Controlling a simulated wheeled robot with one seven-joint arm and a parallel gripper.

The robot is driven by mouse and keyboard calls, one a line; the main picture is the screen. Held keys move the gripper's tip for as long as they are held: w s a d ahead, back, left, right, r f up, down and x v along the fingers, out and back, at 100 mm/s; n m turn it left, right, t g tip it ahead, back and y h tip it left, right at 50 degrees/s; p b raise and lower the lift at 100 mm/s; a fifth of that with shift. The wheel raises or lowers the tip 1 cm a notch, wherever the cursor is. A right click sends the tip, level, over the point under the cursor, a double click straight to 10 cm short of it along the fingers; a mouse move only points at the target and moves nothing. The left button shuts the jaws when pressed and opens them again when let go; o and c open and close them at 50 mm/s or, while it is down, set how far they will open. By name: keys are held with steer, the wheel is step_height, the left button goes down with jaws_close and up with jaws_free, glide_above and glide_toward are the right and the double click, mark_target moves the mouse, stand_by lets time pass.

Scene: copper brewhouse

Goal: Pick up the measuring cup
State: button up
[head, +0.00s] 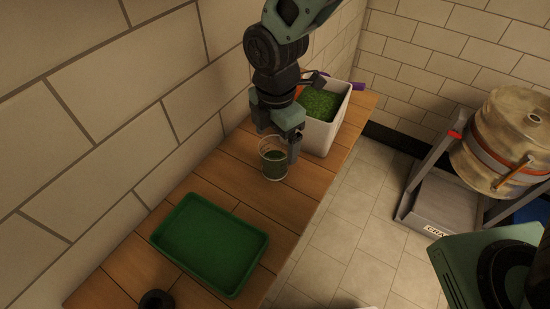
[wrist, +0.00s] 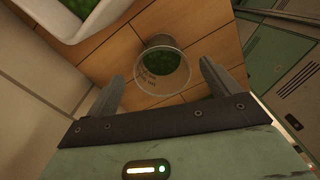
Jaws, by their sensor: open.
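The measuring cup (head: 273,163) is a clear cup with markings and green contents. It stands upright on the wooden bench (head: 290,205), behind the green tray in the head view. My gripper (head: 278,145) is right over it, pointing down. In the wrist view the cup (wrist: 162,68) shows between and just beyond the fingertips of my open gripper (wrist: 163,80). The fingers are on either side of it with gaps visible. Whether they reach down past its rim I cannot tell.
A white bin (head: 324,130) of green pellets stands close behind the cup, with a purple-handled tool (head: 357,86) at it. An empty green tray (head: 210,243) lies in front. A tiled wall (head: 95,130) borders the bench on the left. A barrel (head: 505,140) stands at right.

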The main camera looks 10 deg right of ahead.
mark_target(275, 155)
steer(key=shift+s+a+f+p, duration=0.15)
steer(key=shift+f+p, duration=0.9)
steer(key=shift+f, duration=1.45)
steer(key=c, duration=1.1)
